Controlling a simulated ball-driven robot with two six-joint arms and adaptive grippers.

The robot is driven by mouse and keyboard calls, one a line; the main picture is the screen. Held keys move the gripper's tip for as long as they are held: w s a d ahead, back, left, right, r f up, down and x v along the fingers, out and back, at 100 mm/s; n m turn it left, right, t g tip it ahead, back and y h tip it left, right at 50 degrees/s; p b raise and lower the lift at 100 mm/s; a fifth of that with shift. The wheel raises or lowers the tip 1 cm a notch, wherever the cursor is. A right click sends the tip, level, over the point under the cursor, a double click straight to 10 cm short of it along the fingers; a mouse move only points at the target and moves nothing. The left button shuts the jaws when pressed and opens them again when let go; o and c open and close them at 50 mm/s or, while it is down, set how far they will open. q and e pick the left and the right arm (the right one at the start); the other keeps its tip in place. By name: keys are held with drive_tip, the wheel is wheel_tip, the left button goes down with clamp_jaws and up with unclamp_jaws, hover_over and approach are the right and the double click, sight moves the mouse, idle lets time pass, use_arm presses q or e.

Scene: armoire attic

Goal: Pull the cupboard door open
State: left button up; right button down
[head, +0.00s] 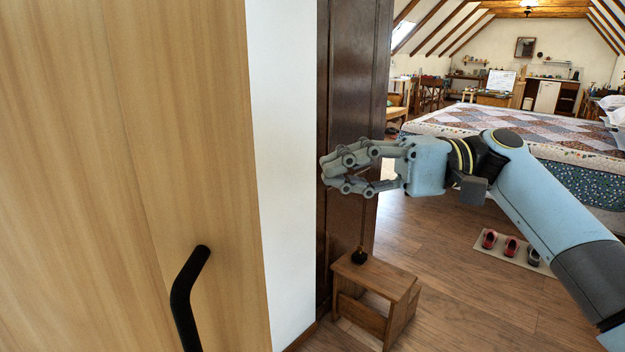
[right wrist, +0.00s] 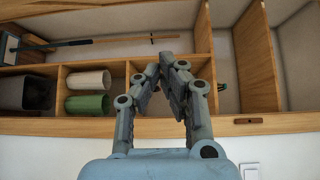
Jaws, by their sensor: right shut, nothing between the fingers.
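The cupboard door (head: 130,150) is a large light-wood panel filling the left of the head view. Its bent black handle (head: 190,300) is at the bottom of that view. My right gripper (head: 326,173) is shut and empty, to the right of the door's edge and apart from the handle. In the right wrist view the shut gripper (right wrist: 161,66) is in front of the cupboard's exposed inside (right wrist: 205,40), with its wooden shelves and dividers. My left gripper is in neither view.
A wooden step stool (head: 385,278) stands on the floor below my right gripper. A bed (head: 570,145) and shoes on a mat (head: 512,247) are at right.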

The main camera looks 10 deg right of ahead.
sight(255, 175)
drive_tip(key=shift+n+g, duration=0.5)
drive_tip(key=shift+g, duration=0.1)
drive_tip(key=s+a+p, duration=0.1)
drive_tip(key=a, duration=0.2)
drive_tip(key=s+a+r+p, duration=0.1)
drive_tip(key=s+a, duration=0.1)
drive_tip(key=a, duration=0.2)
drive_tip(key=s+a+r+p, duration=0.1)
drive_tip(key=a, duration=0.2)
drive_tip(key=shift+s+a+r+p, duration=0.15)
drive_tip(key=shift+s+a+p, duration=0.1)
drive_tip(key=shift+p, duration=0.05)
drive_tip(key=shift+s+d, duration=0.1)
